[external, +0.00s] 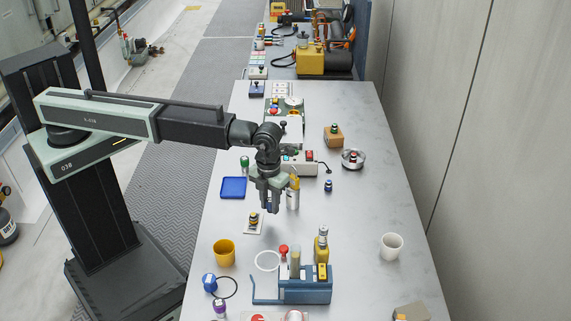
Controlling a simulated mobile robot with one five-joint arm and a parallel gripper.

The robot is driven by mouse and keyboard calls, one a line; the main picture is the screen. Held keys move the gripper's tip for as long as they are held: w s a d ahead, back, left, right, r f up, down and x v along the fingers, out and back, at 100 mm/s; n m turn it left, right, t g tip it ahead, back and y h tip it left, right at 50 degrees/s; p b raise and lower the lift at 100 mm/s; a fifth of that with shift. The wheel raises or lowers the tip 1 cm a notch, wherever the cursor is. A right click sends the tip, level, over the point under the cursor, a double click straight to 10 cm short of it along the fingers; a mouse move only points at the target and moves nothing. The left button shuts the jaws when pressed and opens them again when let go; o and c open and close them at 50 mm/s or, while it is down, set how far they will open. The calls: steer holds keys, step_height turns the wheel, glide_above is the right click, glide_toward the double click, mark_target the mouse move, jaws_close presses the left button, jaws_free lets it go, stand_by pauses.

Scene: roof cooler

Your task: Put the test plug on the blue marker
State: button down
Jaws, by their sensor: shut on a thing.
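My gripper (270,207) points down above the grey bench, left of its middle. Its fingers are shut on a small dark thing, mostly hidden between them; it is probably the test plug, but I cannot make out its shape. The flat blue square (233,187), which looks like the blue marker, lies on the bench to the left of my gripper. Nothing stands on it. My gripper is apart from it.
A green-topped plug (244,162) stands behind the blue square. A yellow-and-black plug (254,221) stands on a pale card in front. A silver cylinder (292,201) is close right of my gripper. A blue rack (306,291), yellow cup (224,252) and white cup (391,246) stand nearer the front.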

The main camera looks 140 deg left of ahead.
steer(key=s+d, duration=0.1)
steer(key=s, duration=0.2)
steer(key=s+d, duration=0.2)
steer(key=s, duration=0.1)
steer(key=s+d+r+p, duration=0.1)
steer(key=s+d, duration=0.1)
steer(key=s, duration=0.1)
steer(key=shift+s+d, duration=0.15)
steer(key=shift+s, duration=0.2)
steer(key=shift+s+d, duration=0.15)
steer(key=shift+s, duration=0.1)
steer(key=w+d+r+m+p, duration=0.1)
steer(key=d+r+m+p, duration=0.1)
steer(key=d, duration=1)
steer(key=d+r+m+p, duration=0.2)
steer(key=d, duration=1.1)
steer(key=b, duration=0.1)
glide_above(208, 279)
steer(key=shift+s+f, duration=0.25)
steer(key=shift+f, duration=0.3)
steer(key=f+b, duration=0.2)
steer(key=b, duration=0.1)
steer(key=f+b, duration=0.1)
steer(key=f, duration=0.1)
steer(key=shift+w, duration=0.3)
steer(key=shift+r, duration=0.2)
steer(key=shift+f, duration=0.1)
